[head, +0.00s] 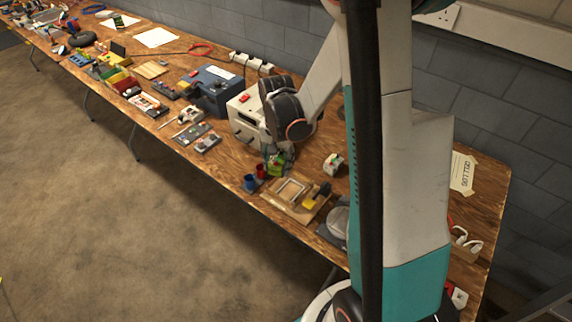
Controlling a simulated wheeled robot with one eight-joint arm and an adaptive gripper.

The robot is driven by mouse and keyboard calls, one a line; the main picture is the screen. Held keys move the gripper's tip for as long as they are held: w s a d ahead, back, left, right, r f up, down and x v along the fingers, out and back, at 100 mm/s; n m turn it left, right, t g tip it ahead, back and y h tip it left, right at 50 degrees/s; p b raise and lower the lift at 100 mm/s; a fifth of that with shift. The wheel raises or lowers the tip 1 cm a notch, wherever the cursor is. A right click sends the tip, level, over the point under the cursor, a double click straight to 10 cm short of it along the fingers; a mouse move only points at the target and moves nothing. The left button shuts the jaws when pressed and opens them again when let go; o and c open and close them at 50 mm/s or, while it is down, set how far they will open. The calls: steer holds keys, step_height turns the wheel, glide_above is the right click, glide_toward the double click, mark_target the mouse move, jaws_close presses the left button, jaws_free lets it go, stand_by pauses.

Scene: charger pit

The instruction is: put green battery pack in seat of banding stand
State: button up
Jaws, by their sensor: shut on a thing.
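My gripper (273,157) hangs at the end of my arm over the near half of the bench, in front of the white box. It is shut on the green battery pack (278,168), a small bright green block partly hidden by the fingers. I cannot tell whether the pack touches the bench. Just in front and to the right lies a wooden board with a pale square frame and a yellow block, which looks like the banding stand (292,203). Its frame looks empty. The pack is apart from it, behind and left of the frame.
A blue cup (250,183) and a red cup (260,171) stand left of the board. A small white-and-red item (333,163) lies to the right. The white box (246,118) and a dark blue case (213,91) stand behind. My column hides part of the bench.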

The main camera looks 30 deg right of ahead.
steer(key=s+d+m, duration=0.2)
steer(key=d+m, duration=0.1)
steer(key=b, duration=0.5)
glide_above(290, 192)
steer(key=shift+w+d+f, duration=0.1)
steer(key=shift+w+f, duration=0.05)
steer(key=shift+f, duration=3.35)
steer(key=shift+f+b, duration=1.8)
steer(key=shift+f, duration=0.7)
steer(key=o, duration=1.5)
steer(key=shift+c, duration=0.2)
steer(key=shift+r, duration=0.15)
step_height(290, 192, up, 7)
steer(key=p, duration=0.4)
steer(key=shift+p, duration=0.35)
